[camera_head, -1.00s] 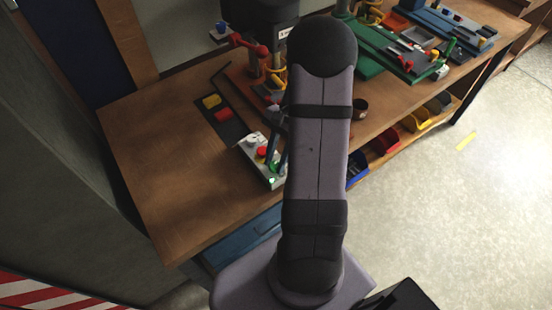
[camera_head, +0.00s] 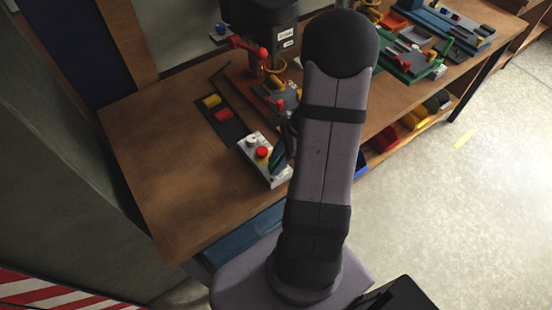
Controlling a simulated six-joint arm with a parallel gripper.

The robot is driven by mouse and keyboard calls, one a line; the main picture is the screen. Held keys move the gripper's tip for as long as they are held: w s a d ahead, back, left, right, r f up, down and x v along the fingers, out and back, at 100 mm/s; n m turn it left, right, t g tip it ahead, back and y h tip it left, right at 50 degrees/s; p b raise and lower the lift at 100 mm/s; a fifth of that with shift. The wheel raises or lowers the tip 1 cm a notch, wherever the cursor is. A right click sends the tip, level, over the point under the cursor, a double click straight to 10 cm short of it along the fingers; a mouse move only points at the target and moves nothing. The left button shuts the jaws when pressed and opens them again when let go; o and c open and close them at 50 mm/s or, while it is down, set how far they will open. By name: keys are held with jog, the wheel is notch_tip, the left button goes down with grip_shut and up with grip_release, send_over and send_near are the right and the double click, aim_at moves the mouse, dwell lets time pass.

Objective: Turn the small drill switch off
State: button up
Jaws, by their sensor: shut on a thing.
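The control box (camera_head: 276,180) is a light grey box at the front middle of the workbench. My gripper (camera_head: 279,158) is a dark shape over the right part of the box, largely hidden by my arm. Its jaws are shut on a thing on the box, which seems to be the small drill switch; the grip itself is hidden. The dark drill machine (camera_head: 270,25) stands behind, with red handles (camera_head: 258,50) on its near side.
The workbench (camera_head: 165,170) is bare at the left. A dark tray (camera_head: 222,118) with a yellow and a red block lies left of the box. Several fixtures on a green board (camera_head: 420,68) stand at the back right. Coloured bins (camera_head: 385,138) sit below the top.

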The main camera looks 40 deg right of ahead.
jog(key=shift+s+m+t+h, duration=0.1)
jog(key=shift+m+t+h, duration=0.35)
jog(key=shift+m, duration=1.15)
jog(key=shift+r+t, duration=0.1)
jog(key=shift+t, duration=0.15)
jog(key=o, duration=0.7)
jog(key=shift+o, duration=0.2)
jog(key=v, duration=0.7)
jog(key=shift+r, duration=0.1)
